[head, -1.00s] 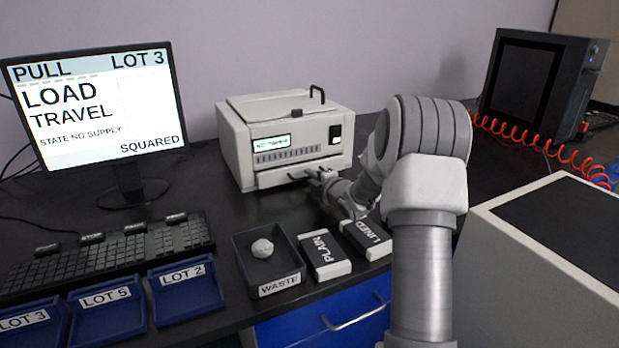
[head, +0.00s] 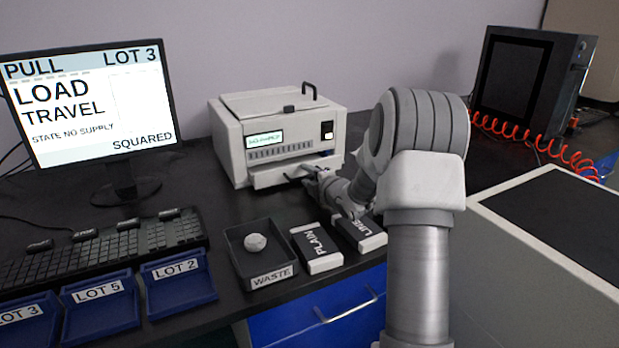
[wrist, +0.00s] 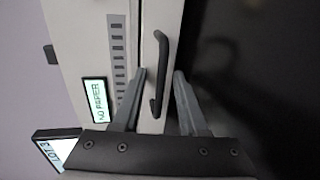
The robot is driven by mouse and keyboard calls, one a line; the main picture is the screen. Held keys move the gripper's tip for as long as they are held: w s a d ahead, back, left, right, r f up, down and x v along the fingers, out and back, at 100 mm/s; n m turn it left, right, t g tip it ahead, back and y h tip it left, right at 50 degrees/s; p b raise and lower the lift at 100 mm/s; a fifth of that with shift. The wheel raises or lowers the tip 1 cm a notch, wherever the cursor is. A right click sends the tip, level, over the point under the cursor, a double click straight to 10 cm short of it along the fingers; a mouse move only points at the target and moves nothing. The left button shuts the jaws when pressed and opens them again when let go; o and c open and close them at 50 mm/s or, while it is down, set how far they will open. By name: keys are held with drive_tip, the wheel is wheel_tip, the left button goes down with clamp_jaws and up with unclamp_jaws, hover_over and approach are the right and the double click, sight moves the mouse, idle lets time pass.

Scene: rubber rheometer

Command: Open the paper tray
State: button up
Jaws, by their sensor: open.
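The white printer (head: 277,138) stands on the black bench. In the head view my gripper (head: 312,175) is at the tray front, partly hidden by my wrist.
A waste bin (head: 270,278) holding a crumpled ball, a PLAIN pack (head: 318,262) and a lined pack (head: 372,243) lie in front of the printer. A monitor (head: 90,105), keyboard (head: 100,250) and blue lot trays (head: 178,296) are left. A beige box (head: 500,215) stands right.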

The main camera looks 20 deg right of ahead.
drive_tip(key=p+v, duration=0.3)
drive_tip(key=v, duration=1.4)
drive_tip(key=shift+s+r, duration=0.1)
drive_tip(key=shift+s, duration=0.1)
